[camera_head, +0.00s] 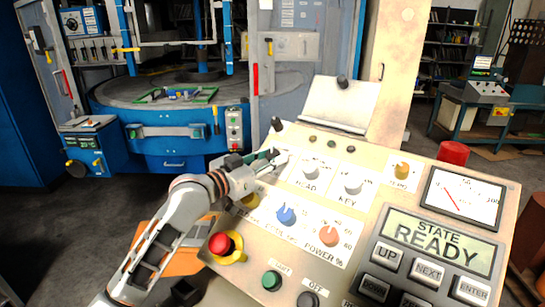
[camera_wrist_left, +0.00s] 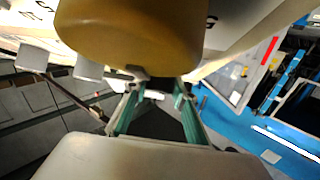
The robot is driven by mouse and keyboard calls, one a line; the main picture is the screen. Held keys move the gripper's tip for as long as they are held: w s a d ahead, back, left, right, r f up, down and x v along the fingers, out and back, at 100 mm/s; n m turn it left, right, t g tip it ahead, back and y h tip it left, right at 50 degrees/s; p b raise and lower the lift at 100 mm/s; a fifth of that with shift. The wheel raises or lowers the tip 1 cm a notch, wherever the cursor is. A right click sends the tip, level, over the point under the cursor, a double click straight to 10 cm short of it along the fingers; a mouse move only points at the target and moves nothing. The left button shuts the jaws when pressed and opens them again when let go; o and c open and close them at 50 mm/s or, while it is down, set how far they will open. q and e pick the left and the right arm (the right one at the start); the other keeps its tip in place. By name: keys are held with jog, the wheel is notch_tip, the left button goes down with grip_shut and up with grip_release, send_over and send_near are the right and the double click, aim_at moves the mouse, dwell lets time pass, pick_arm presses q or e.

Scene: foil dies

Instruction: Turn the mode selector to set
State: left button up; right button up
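A sloped control panel (camera_head: 390,207) with several knobs fills the right front in the head view. I cannot read a mode label, so which knob is the mode selector is unclear. My left gripper (camera_head: 268,160) is over the panel's upper left corner and hides what lies under it. A yellow knob (camera_head: 250,201) is just below my wrist. A large yellow round part (camera_wrist_left: 130,30) fills the top of the left wrist view. There my gripper's green fingers (camera_wrist_left: 157,100) stand apart, with their tips close to a small grey part. Contact cannot be told. My right gripper is out of view.
White HEAD (camera_head: 311,169) and KEY (camera_head: 353,186) knobs are right of the gripper. Blue (camera_head: 287,215) and orange (camera_head: 328,236) knobs lie below, with a red emergency button (camera_head: 220,243) at the lower left. A blue machine (camera_head: 172,135) stands behind. The display (camera_head: 440,240) reads STATE READY.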

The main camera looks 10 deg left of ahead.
pick_arm(q)
jog(key=shift+d+n+t+y, duration=0.1)
jog(key=shift+n+t+y, duration=0.3)
jog(key=shift+n+y, duration=0.3)
jog(key=shift+n+t+y, duration=0.3)
jog(key=shift+n+y, duration=0.3)
jog(key=shift+n, duration=0.1)
jog(key=o, duration=1.1)
